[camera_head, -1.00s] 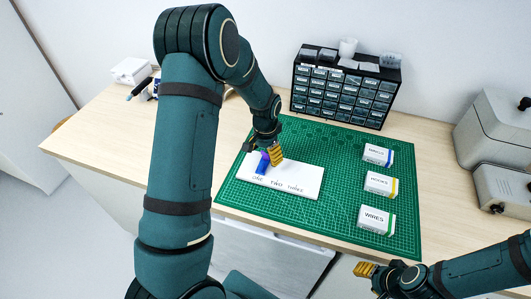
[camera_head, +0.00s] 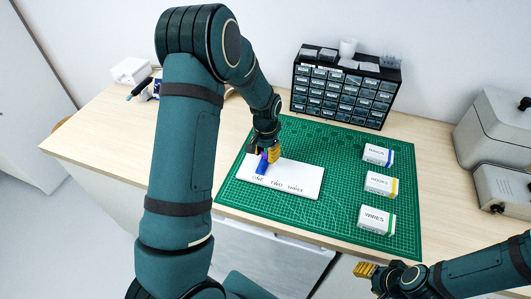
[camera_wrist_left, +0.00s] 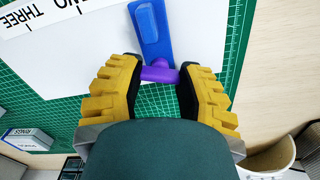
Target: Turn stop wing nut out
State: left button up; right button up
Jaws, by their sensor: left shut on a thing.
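A blue stop (camera_head: 262,167) sits on the left part of a white board marked ONE, TWO, THREE (camera_head: 300,180). In the left wrist view the blue stop (camera_wrist_left: 149,30) extends from between my fingers toward the top. The purple wing nut (camera_wrist_left: 160,74) lies across the stop's near end. My left gripper (camera_wrist_left: 158,82), with yellow ribbed fingers, is shut on the purple wing nut, one finger on each side. In the head view my left gripper (camera_head: 267,154) is over the board's left part. My right gripper (camera_head: 366,270) is at the lower right, away from the board; its finger gap is unclear.
The board lies on a green cutting mat (camera_head: 330,226). Three labelled boxes stand on the mat's right side, the nearest marked WIRES (camera_head: 375,219). A black drawer cabinet (camera_head: 342,92) stands behind. Grey machines (camera_head: 495,130) are at the far right.

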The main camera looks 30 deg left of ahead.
aim_at(265, 153)
pick_arm(q)
jog(key=n, duration=0.6)
jog(key=n+p, duration=0.1)
jog(key=n, duration=0.3)
jog(key=shift+n, duration=0.7)
jog(key=shift+s, duration=0.1)
jog(key=o, duration=1.2)
jog(key=shift+o, duration=0.2)
notch_tip(265, 153, up, 12)
